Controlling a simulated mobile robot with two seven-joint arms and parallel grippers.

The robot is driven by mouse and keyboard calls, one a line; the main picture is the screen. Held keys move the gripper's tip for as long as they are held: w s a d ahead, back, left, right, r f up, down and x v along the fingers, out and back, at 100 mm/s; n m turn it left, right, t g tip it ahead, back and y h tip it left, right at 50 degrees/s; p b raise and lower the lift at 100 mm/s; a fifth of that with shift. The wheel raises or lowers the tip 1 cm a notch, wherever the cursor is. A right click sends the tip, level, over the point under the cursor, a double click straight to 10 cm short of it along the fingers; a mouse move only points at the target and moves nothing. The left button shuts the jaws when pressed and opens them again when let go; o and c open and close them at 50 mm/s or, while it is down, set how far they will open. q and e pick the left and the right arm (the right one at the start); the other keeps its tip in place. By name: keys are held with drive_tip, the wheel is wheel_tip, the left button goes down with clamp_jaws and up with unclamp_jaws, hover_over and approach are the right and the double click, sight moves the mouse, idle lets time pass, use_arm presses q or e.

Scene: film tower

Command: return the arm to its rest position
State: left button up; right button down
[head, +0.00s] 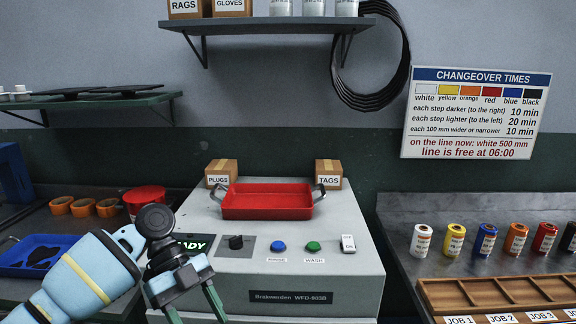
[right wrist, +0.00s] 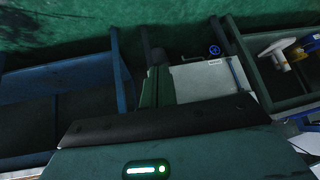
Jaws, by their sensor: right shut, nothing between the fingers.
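My left arm comes in from the lower left in the head view. My left gripper (head: 195,308) is in front of the left side of the grey washing machine (head: 340,240), with its two green fingers apart and nothing seen between them. It covers part of the machine's green display (head: 195,245). My right gripper (right wrist: 155,85) shows only in the right wrist view, its dark green fingers together and empty. The right arm is outside the head view.
A red tray (head: 267,212) sits on the machine between two cardboard boxes. A blue tray (head: 40,248) lies at left. Small ink cans and a wooden job rack (head: 440,296) stand on the right bench. The right wrist view shows a blue bin (right wrist: 75,65) and a dark tray with tools (right wrist: 262,103).

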use_arm(q)
drive_tip(key=s+d+f+n+t+h+p, duration=0.1)
drive_tip(key=s+d+f+n+t, duration=0.25)
drive_tip(key=f, duration=0.55)
drive_tip(key=s+d+f+n+t+p, duration=0.1)
drive_tip(key=s+d+f+n+t, duration=0.1)
drive_tip(key=s+f+n, duration=0.5)
drive_tip(key=s+d+f+n+t+h+p, duration=0.1)
drive_tip(key=s+d+f+n+t, duration=0.15)
drive_tip(key=f, duration=0.75)
drive_tip(key=s+a+n+t+y+p, duration=0.1)
drive_tip(key=s+a+n+t+y, duration=0.2)
drive_tip(key=s, duration=0.7)
drive_tip(key=s+a+f+n+t+y+p, duration=0.1)
drive_tip(key=s+a+n+t+y, duration=0.2)
drive_tip(key=s+a+n, duration=0.4)
drive_tip(key=s+a, duration=0.3)
drive_tip(key=shift+s+f+n+t+y, duration=0.15)
drive_tip(key=shift+f+n+t+y, duration=0.15)
drive_tip(key=shift+t, duration=0.1)
use_arm(e)
drive_tip(key=w+r+t, duration=0.1)
drive_tip(key=w+r, duration=0.3)
drive_tip(key=r, duration=0.3)
drive_tip(key=shift+w+d+t, duration=0.3)
drive_tip(key=shift+w, duration=0.05)
